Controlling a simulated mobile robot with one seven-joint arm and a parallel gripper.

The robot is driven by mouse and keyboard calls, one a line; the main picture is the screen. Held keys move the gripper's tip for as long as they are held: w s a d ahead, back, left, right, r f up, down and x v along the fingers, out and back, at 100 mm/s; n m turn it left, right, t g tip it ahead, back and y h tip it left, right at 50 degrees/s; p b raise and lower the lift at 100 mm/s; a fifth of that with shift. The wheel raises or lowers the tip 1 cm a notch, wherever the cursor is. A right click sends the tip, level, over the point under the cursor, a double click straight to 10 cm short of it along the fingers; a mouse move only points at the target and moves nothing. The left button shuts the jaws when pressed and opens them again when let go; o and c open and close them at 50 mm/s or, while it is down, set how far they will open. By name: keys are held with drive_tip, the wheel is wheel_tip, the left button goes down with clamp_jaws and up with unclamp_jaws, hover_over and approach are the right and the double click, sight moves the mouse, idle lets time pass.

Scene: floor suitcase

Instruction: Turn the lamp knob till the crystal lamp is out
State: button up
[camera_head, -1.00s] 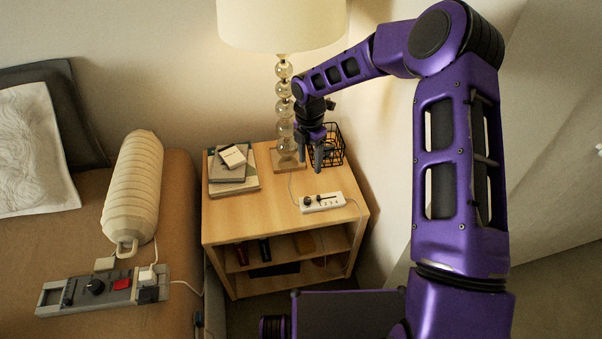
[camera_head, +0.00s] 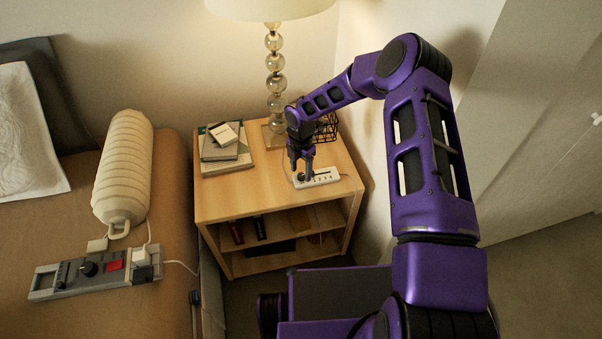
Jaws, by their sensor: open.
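The crystal lamp (camera_head: 275,83) stands on the wooden nightstand, with a stem of stacked clear balls and a cream shade (camera_head: 268,8) that looks lit. A white control strip (camera_head: 322,177) with small marks and a slider lies near the nightstand's front right. In the earlier frame a dark round knob shows at the strip's left end; now my gripper hides that end. My gripper (camera_head: 302,172) points down with its fingers open at the strip's left end. I cannot tell whether the fingers touch the knob.
Books and a small box (camera_head: 225,150) lie on the nightstand (camera_head: 225,203) at left. A black wire basket (camera_head: 327,128) stands behind my gripper. A bed at left holds a cream ribbed lantern (camera_head: 123,172) and a grey control panel (camera_head: 72,275). The nightstand's front left is clear.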

drive_tip(key=shift+f, duration=0.65)
clamp_jaws()
